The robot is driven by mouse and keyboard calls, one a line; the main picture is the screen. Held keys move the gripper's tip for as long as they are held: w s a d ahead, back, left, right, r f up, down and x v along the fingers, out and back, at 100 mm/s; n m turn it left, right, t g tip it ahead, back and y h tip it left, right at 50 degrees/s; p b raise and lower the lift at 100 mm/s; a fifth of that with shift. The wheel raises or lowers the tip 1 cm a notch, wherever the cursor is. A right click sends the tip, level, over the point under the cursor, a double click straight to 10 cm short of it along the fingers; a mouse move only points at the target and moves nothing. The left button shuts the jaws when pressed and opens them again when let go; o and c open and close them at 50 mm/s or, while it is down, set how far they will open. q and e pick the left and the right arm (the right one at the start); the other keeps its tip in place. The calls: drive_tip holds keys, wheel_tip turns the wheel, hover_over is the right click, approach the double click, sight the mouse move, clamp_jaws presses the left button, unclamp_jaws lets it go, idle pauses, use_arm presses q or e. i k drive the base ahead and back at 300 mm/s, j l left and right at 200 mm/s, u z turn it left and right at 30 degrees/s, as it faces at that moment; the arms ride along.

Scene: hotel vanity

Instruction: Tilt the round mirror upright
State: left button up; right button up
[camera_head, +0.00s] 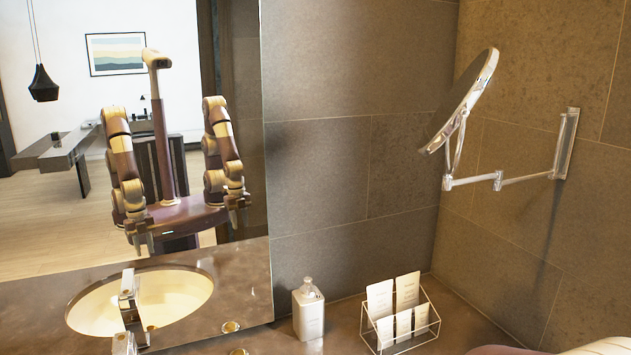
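The round mirror (468,98) is on the right, seen nearly edge-on as a narrow dark oval with a bright metal rim. It leans, with its upper edge to the right and its lower edge to the left. A metal fork (456,145) holds it on a jointed chrome arm (498,180). That arm reaches left from a bracket (567,143) on the tiled wall. Neither of my grippers shows directly. They appear only small in the wall mirror's reflection, where their finger state is unclear. Nothing of mine touches the round mirror.
A large wall mirror (250,130) fills the left. Below are a sink (185,292) with a chrome faucet (128,300), a white bottle (308,312) and a wire rack (385,338) with cards. Part of my body shows at the bottom right. The air around the round mirror is clear.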

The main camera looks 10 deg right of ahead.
sight(465, 92)
drive_tip(key=z, duration=1.2)
